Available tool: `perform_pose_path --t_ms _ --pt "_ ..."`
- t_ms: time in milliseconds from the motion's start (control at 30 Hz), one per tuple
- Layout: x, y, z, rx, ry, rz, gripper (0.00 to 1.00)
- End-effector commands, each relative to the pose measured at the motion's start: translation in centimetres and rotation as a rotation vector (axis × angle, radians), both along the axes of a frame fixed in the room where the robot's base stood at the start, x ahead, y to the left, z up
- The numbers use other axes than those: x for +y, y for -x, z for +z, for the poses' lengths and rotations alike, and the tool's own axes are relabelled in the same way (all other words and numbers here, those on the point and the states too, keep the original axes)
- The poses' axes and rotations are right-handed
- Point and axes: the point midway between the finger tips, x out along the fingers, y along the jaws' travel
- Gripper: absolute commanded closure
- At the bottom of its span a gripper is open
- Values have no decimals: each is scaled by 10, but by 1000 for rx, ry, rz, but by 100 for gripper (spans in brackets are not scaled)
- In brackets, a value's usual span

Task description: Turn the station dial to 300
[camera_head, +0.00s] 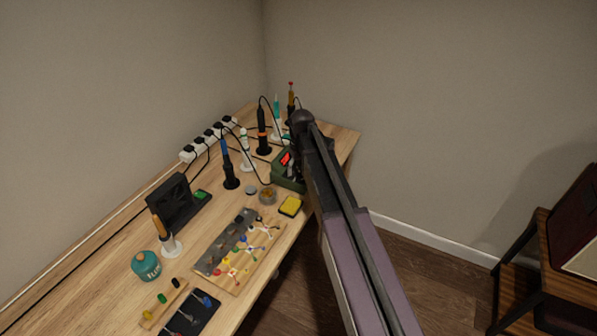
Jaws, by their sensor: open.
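The soldering station (284,181) is a small dark green box near the far right end of the bench. Its red lit display (285,158) shows, but the digits are too small to read. My arm reaches up from the lower right and covers the station's right side. My gripper (292,170) is at its front, small, dark and partly hidden by the arm. It is open. The dial cannot be made out, and I cannot tell whether the fingers touch it.
A yellow sponge (291,206) and a small round tin (267,195) lie close before the station. Soldering irons in stands, including a blue one (227,163), crowd its left. A power strip (208,140) runs behind. A chair (553,260) stands right.

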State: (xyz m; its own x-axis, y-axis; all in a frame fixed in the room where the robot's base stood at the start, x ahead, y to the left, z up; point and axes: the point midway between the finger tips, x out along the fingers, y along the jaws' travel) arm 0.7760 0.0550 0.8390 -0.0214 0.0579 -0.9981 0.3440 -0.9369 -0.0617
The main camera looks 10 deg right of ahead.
Motion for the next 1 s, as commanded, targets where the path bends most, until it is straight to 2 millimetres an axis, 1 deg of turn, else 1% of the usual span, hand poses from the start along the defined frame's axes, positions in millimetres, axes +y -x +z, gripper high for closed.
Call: perform_pose_path --t_ms 333,367,400,467,500,567,600,1000 --pt "0 0 -1 0 0 0 24" --pt "0 0 -1 0 0 0 33" --pt "0 0 -1 0 0 0 45" --pt "0 0 -1 0 0 0 63" --pt "0 0 -1 0 0 0 75" --pt "0 0 -1 0 0 0 93" --pt "0 0 -1 0 0 0 100" --pt "0 1 -1 1 0 -31 100"
